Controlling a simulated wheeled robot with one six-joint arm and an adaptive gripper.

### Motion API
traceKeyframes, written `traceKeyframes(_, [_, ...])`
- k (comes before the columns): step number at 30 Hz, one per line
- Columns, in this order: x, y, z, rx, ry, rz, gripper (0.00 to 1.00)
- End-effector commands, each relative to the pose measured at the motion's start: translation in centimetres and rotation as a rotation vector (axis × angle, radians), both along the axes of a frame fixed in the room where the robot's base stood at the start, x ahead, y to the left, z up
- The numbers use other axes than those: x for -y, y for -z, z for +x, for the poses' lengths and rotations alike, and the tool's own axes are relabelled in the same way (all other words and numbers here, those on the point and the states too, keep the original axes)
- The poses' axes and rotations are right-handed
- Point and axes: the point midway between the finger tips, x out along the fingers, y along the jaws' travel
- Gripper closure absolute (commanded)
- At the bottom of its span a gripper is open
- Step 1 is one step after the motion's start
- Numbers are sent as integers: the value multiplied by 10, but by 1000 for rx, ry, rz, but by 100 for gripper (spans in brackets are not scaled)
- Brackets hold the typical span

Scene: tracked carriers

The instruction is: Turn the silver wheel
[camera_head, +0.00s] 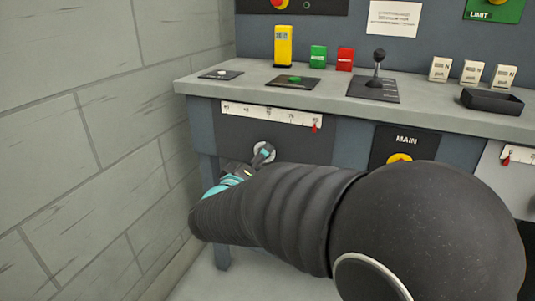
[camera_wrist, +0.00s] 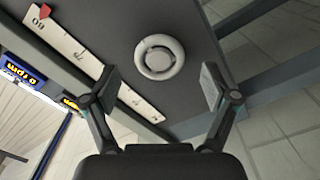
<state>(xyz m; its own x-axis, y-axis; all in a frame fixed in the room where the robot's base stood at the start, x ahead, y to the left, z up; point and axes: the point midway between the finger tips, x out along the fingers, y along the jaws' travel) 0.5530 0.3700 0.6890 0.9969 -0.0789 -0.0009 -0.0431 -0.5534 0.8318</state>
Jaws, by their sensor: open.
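The silver wheel (camera_wrist: 160,57) is a small round ring with a hub on the dark front panel of the bench. In the wrist view it lies between and beyond my open fingertips, with a gap on both sides. In the head view the wheel (camera_head: 264,152) shows partly behind my gripper (camera_head: 252,163), which is at the panel below the white scale. My gripper (camera_wrist: 157,88) in the wrist view holds nothing. Whether the fingertips reach level with the wheel I cannot tell. A white scale (camera_head: 270,114) with a red pointer (camera_head: 314,127) at its right end sits above the wheel.
The bench top (camera_head: 240,76) carries a lever (camera_head: 377,75), buttons, coloured blocks and a black tray (camera_head: 492,101). A yellow knob under a MAIN label (camera_head: 405,141) is to the right on the front. A block wall (camera_head: 80,130) stands close on the left.

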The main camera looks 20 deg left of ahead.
Motion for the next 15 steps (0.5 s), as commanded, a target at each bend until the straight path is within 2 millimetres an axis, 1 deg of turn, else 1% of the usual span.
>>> traceKeyframes(1, [1,0,9,2,2,1,14])
traceKeyframes(6, [3,0,31,1,2,1,14])
traceKeyframes(10, [3,0,39,1,0,1,14])
traceKeyframes(15, [3,-1,43,1,0,1,14])
